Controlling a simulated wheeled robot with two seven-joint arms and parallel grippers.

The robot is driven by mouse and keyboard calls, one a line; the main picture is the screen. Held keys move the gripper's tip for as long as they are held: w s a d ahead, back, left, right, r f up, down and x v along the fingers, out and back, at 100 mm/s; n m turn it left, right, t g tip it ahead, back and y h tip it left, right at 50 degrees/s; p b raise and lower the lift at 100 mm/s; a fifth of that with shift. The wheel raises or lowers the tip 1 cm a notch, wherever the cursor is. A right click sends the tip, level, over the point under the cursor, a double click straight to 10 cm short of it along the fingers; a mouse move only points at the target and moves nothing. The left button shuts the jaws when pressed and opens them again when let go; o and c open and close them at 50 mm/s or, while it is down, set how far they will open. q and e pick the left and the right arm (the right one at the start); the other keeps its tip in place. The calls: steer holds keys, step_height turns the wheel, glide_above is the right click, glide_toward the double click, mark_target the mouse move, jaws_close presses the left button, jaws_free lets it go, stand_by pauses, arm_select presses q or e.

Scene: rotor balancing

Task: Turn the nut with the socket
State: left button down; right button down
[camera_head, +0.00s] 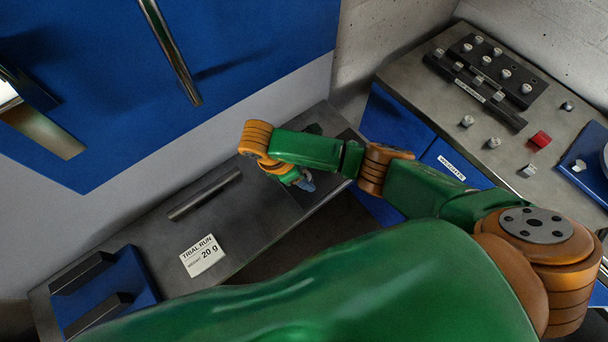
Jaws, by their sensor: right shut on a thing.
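My right arm crosses the view from the right. Its gripper (303,181) is small and partly hidden under the green and orange wrist, above the far part of the grey bench (245,222). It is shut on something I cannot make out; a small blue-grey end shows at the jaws. I cannot make out the socket or the nut. My left gripper is not in view.
A "TRIAL RUN 20 g" card (202,256), a dark bar (204,194) and a blue holder (127,272) are on the bench. A blue wall panel (255,45) has metal rods.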

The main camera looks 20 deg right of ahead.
steer(key=m+g, duration=0.1)
steer(key=m, duration=0.1)
steer(key=m+g, duration=0.1)
steer(key=m, duration=0.2)
steer(key=shift+f+b, duration=0.3)
steer(key=shift+f, duration=0.1)
steer(key=m+p, duration=0.1)
steer(key=m, duration=0.1)
steer(key=r+m+g+y+p, duration=0.1)
steer(key=m+p, duration=0.1)
steer(key=m, duration=0.1)
steer(key=shift+a+r+g+y, duration=0.15)
steer(key=shift+r+g+y, duration=0.05)
steer(key=shift+g+y, duration=0.1)
steer(key=shift+f+m, duration=0.25)
steer(key=shift+m, duration=0.05)
steer(key=shift+w+f, duration=0.1)
steer(key=shift+f, duration=0.1)
steer(key=shift+c, duration=1.2)
jaws_free()
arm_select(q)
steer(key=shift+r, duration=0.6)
arm_select(e)
steer(key=shift+c, duration=0.2)
